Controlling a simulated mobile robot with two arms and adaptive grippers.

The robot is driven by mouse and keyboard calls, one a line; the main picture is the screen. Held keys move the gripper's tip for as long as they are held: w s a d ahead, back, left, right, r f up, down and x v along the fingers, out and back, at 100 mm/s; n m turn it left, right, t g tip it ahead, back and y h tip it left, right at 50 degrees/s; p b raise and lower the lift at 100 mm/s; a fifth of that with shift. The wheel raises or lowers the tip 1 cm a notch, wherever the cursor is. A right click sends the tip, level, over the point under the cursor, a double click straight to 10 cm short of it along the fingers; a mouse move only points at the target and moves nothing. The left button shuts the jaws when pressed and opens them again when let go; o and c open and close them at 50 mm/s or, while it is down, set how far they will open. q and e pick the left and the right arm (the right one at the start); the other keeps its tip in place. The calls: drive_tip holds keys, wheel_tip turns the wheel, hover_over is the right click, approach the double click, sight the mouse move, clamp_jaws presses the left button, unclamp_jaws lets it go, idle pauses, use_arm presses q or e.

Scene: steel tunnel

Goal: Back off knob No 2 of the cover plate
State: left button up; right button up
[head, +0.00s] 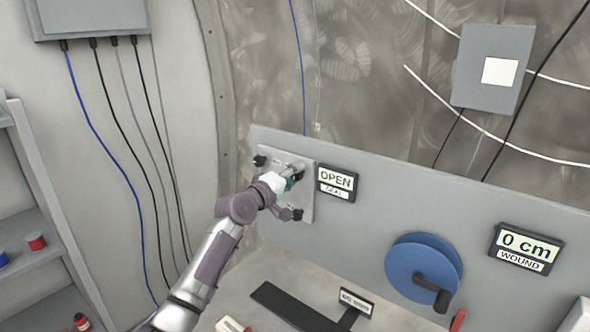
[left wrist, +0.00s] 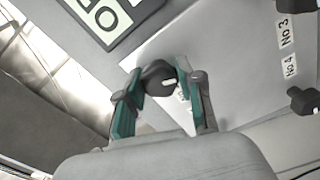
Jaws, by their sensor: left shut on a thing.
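The cover plate (head: 306,203) is a pale square plate on the grey panel, with dark knobs near its corners. One knob (head: 259,160) shows at its upper left and another (head: 297,214) at its lower right. My left gripper (head: 294,177) is at the upper right corner. In the left wrist view its green-padded fingers are shut on a dark knob (left wrist: 158,78), which I take as knob No 2 from its place; its label is mostly hidden. Labels No 3 and No 4 and another knob (left wrist: 303,100) show at the right there. My right gripper is not in view.
Farther right are a blue reel (head: 420,268) with a crank and a 0 cm WOUND sign (head: 525,248). A black bracket-like piece (head: 290,308) lies on the bench below. A shelf (head: 30,240) stands at the left.

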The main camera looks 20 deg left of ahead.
use_arm(q)
drive_tip(key=shift+n+p, duration=0.85)
drive_tip(key=shift+n, duration=0.85)
drive_tip(key=o, duration=1.2)
drive_tip(key=shift+c, duration=0.2)
drive_tip(key=v, duration=1.2)
